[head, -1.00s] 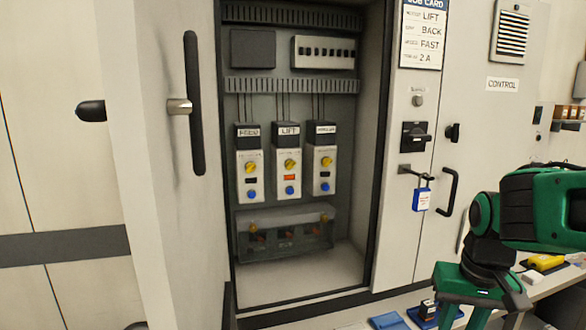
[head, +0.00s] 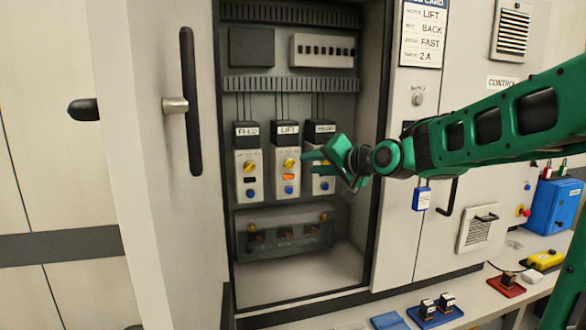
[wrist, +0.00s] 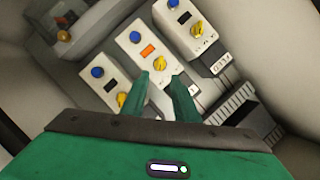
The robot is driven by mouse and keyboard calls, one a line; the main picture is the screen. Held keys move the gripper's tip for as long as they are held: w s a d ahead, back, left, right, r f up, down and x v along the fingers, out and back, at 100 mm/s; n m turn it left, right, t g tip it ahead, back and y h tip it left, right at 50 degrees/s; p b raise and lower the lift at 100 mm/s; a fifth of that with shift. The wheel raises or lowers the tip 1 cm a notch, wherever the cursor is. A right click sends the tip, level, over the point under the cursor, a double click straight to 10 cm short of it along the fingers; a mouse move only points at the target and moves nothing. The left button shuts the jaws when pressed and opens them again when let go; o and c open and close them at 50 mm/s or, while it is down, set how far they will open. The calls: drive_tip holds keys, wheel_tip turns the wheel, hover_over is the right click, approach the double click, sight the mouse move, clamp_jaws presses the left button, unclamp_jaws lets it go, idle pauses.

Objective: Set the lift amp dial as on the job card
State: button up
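The LIFT unit (head: 287,178) is the middle one of three white units in the open cabinet. Its yellow dial (head: 289,163) sits above an orange display and a blue button. In the wrist view the picture is turned over, and the LIFT yellow dial (wrist: 160,63) shows just beyond my fingertips. My gripper (head: 308,162) is in front of the units at the right of the LIFT dial, with its fingers apart and nothing between them. It also shows in the wrist view (wrist: 161,77). The job card (head: 424,38) reads LIFT, BACK, FAST, 2 A. The dial's exact setting is too small to read.
The left unit (head: 248,178) and the right unit, partly behind my gripper, stand close on either side. A clear-covered box (head: 284,236) is below. The cabinet door (head: 165,240) stands open at left. A blue padlock (head: 421,199) hangs at right.

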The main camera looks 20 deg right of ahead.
sight(292, 164)
drive_tip(key=x, duration=0.8)
drive_tip(key=shift+w+a+f, duration=0.1)
drive_tip(key=shift+w, duration=0.25)
clamp_jaws()
drive_tip(key=shift+a, duration=0.15)
